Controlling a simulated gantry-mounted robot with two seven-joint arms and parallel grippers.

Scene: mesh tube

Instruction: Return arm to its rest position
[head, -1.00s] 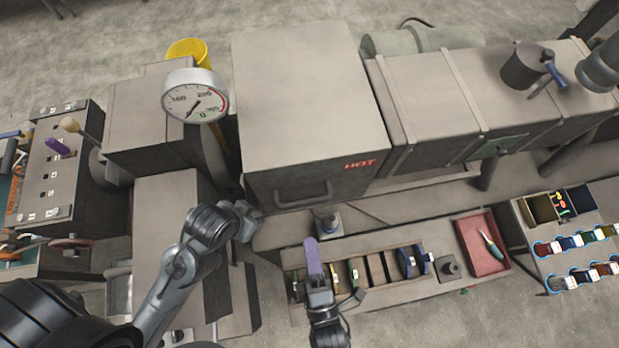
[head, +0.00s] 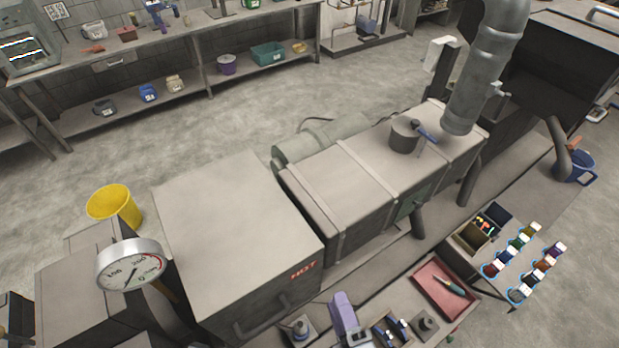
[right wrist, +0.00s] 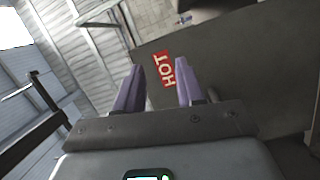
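My right gripper (head: 341,308) shows at the bottom of the head view, with purple fingers and a grey body, in front of the machine with the red HOT label (head: 303,270). In the right wrist view the two purple fingers of the right gripper (right wrist: 161,72) stand apart with nothing between them. The HOT label also shows there, beyond the gap (right wrist: 168,70). My left gripper and arm are outside the head view.
A large grey box (head: 240,215) with a front handle stands left of the right gripper. A gauge (head: 131,265) and a yellow bucket (head: 114,207) are farther left. A red tray (head: 446,288) and a rack of coloured vials (head: 522,262) lie to the right. Open floor lies behind.

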